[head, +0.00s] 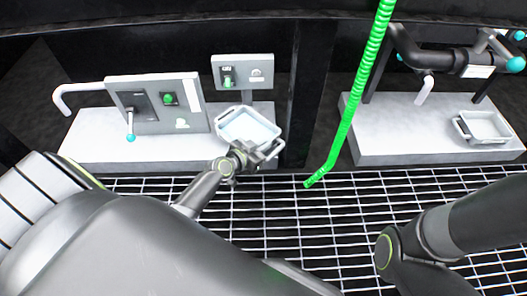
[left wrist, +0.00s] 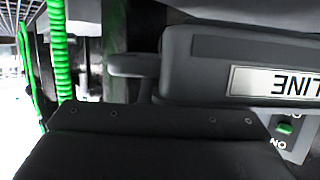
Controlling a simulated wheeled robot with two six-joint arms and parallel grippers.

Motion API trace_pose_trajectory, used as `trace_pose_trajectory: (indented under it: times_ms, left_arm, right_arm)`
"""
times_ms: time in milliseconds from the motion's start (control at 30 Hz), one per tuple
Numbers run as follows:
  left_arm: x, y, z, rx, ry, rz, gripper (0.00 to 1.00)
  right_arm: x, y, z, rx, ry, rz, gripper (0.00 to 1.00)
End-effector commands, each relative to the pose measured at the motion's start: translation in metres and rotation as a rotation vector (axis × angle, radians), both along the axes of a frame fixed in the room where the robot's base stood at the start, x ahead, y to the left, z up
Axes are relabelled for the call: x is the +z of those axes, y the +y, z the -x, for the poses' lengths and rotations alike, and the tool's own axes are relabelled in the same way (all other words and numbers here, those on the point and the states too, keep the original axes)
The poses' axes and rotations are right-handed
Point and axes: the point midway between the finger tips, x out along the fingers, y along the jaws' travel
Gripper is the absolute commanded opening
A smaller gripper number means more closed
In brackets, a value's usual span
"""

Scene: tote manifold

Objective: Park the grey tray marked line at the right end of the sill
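The grey tray marked line shows in the left wrist view (left wrist: 240,45), its white LINE label upside down. In the head view a shallow pale grey tray (head: 229,119) is at the right end of the left white sill (head: 85,150), by the panel post. I cannot tell whether it rests on the sill or hangs just above it. My left gripper (head: 262,153) is at the tray's near right edge. In the wrist view a dark handle stub sits just beyond my gripper body. The fingers are too hidden to show their grip. My right gripper is out of view.
A panel with a teal-tipped lever (head: 188,112) stands on the left sill, and a small switch box (head: 242,72) behind the tray. A green hose (head: 352,105) hangs right of the tray. A second tray (head: 483,127) sits on the right ledge (head: 395,148) near pipework. Grating lies in front.

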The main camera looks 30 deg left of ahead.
Motion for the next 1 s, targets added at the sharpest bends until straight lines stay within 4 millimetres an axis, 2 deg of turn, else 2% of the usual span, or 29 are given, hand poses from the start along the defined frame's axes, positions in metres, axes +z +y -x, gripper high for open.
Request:
trace_pose_trajectory:
  times_ms: [133,400,667,833,900,1000]
  left_arm:
    - [-0.006,0.0,-0.002,0.0,-0.003,-0.001,0.0]
    - [-0.034,0.0,-0.002,0.0,-0.005,-0.002,0.0]
    - [-0.033,0.0,-0.002,0.0,-0.005,-0.002,0.0]
    - [-0.038,0.0,-0.002,0.0,-0.005,-0.002,0.0]
    - [-0.038,0.0,0.0,0.0,0.0,0.0,0.13]
    - [-0.038,0.0,0.0,0.0,0.0,0.0,0.25]
  right_arm:
    - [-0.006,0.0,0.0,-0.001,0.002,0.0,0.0]
    - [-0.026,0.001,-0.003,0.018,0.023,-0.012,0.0]
    - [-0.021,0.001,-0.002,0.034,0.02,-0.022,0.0]
    - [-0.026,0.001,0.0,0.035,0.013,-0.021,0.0]
    - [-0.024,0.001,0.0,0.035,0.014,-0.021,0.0]
    - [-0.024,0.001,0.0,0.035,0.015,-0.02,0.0]
